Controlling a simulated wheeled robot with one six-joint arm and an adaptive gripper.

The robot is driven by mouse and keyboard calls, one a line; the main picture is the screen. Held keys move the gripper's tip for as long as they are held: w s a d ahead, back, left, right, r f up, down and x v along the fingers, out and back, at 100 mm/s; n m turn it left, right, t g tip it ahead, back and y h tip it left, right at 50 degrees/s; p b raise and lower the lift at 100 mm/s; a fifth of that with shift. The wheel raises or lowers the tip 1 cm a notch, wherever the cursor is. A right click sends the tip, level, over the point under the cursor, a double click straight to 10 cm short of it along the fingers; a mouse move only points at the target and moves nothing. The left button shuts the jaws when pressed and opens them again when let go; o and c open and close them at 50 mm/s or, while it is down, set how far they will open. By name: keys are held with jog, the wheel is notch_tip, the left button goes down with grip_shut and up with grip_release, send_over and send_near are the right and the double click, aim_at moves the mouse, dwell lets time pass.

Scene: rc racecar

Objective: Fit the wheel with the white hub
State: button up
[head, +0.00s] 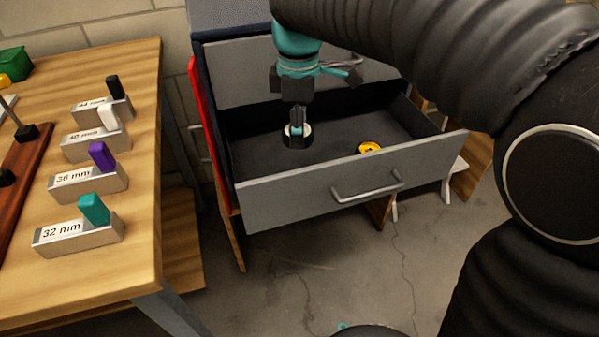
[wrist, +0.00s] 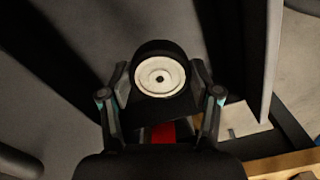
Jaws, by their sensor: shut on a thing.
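The wheel with the white hub (head: 297,143) is a black tyre around a pale disc, at the left part of the open drawer in the head view. It also shows in the wrist view, its white hub (wrist: 148,78) facing the camera with a small dark hole at the centre. My gripper (head: 297,124) points down into the drawer and is shut on this wheel, one finger at each side. I cannot tell whether the wheel touches the drawer floor. The car is not clearly in view.
The open grey drawer (head: 290,196) also holds a yellow round thing (head: 369,148), right of the wheel. On the wooden table (head: 140,70) at left stand several labelled metal blocks with coloured pieces, including the teal one (head: 93,209). A red-brown board (head: 25,160) lies at the left edge.

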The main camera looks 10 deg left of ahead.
jog(key=shift+f, duration=0.1)
jog(key=shift+f+b, duration=0.45)
jog(key=shift+f, duration=4.25)
jog(key=shift+f, duration=0.15)
jog(key=o, duration=1.1)
jog(key=shift+c, duration=0.2)
jog(key=shift+f+b, duration=0.15)
jog(key=shift+b, duration=0.2)
notch_tip(320, 180, up, 12)
jog(key=p, duration=0.2)
jog(key=shift+a, duration=0.15)
